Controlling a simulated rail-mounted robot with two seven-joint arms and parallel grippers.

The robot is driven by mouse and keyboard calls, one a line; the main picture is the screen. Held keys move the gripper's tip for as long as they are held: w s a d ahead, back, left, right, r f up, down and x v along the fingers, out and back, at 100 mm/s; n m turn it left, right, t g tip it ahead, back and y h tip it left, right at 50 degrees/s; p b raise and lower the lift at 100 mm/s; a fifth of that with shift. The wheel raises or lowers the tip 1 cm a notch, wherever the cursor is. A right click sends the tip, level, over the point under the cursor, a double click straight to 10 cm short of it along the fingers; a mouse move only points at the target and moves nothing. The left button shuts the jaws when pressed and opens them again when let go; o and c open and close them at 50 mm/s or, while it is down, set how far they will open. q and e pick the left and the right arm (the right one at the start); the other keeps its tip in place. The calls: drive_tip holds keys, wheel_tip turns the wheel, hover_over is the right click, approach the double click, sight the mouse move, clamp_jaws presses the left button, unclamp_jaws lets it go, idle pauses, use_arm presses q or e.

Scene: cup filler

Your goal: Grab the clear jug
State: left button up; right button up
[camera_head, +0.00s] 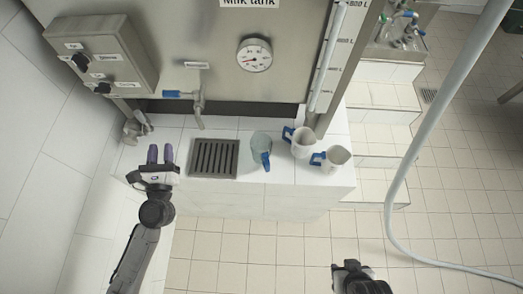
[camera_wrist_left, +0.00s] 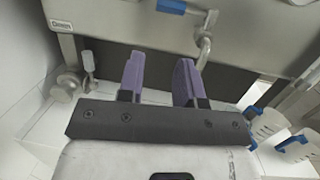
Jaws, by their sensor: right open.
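The clear jug (camera_head: 261,141) stands upright on the white tiled ledge, just right of the dark drain grate, with its blue handle toward me. My left gripper (camera_head: 160,154) is at the left end of the ledge, left of the grate and well apart from the jug. Its purple fingers are spread and empty, as the left wrist view (camera_wrist_left: 160,77) also shows. In that view several blue handles show at the right edge; I cannot tell clearly which belongs to the clear jug. My right gripper (camera_head: 347,267) is open at the bottom, over the floor, far from the jug.
Two white jugs with blue handles, one (camera_head: 303,145) close by and one (camera_head: 338,158) further right, stand right of the clear jug. The drain grate (camera_head: 214,158) lies below a tap (camera_head: 199,100) with a blue lever. A hose (camera_head: 397,190) hangs at right.

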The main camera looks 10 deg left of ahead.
use_arm(q)
drive_tip(key=o, duration=1.2)
drive_tip(key=shift+o, duration=0.2)
